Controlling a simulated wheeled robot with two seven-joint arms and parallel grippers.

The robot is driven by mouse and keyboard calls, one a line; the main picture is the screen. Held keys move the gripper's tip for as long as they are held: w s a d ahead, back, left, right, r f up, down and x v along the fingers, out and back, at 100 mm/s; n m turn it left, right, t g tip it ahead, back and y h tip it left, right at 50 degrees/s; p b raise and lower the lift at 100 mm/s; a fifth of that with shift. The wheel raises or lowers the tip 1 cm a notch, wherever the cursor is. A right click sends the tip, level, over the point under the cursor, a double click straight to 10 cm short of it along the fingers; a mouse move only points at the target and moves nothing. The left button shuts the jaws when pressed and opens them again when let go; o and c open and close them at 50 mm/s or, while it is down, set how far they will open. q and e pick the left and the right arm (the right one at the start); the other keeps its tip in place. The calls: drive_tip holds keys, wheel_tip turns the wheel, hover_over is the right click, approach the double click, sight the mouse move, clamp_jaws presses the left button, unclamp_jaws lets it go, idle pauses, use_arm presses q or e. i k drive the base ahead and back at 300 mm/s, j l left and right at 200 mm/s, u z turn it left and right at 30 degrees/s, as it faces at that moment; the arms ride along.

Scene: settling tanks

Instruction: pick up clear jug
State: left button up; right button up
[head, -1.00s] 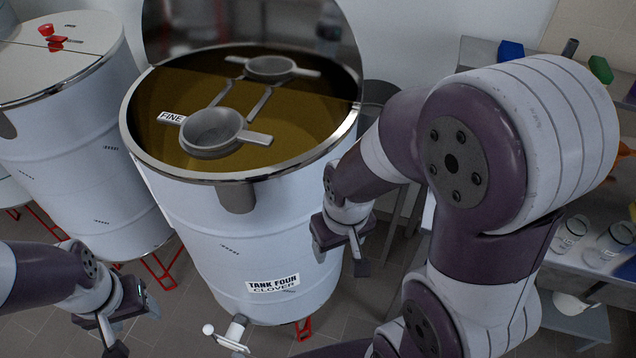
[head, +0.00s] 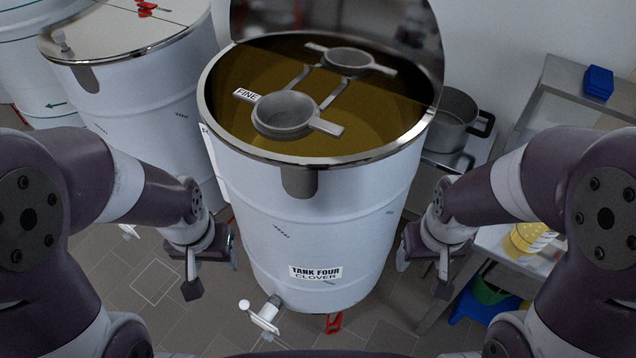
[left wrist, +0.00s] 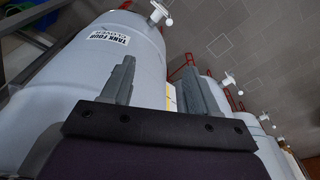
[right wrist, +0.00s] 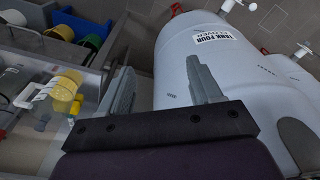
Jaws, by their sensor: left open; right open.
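My right arm hides much of the steel table (head: 500,243) at the right in the head view. My left gripper (head: 212,268) is open and empty, left of the tank marked Tank Four. It also shows in the left wrist view (left wrist: 160,82). My right gripper (head: 421,272) is open and empty, between that tank and the table. In the right wrist view (right wrist: 163,82) its fingers are apart with nothing between them.
Tank Four (head: 325,220) stands in front with its lid up, strainers over amber liquid and a white tap (head: 265,316) low down. A steel pot (head: 455,122) stands behind it. A yellow item (head: 525,240) is at the table. A blue item (head: 597,82) lies at the back right.

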sight(527, 237)
drive_tip(key=z, duration=0.4)
drive_tip(key=k+z, duration=0.15)
drive_tip(key=z, duration=0.25)
drive_tip(key=l+z, duration=0.1)
drive_tip(key=z, duration=0.25)
drive_tip(key=k+l+z, duration=0.1)
drive_tip(key=z, duration=0.3)
drive_tip(key=i+l+u, duration=0.15)
drive_tip(key=u, duration=0.3)
drive_tip(key=i+l+u, duration=0.1)
drive_tip(key=u, duration=0.4)
drive_tip(key=i+l+u, duration=0.1)
drive_tip(key=l+u, duration=0.2)
drive_tip(key=u, duration=0.15)
drive_tip(key=l+u, duration=0.25)
drive_tip(key=u, duration=0.2)
drive_tip(key=l+u, duration=0.3)
drive_tip(key=l, duration=1.55)
drive_tip(key=k, duration=0.05)
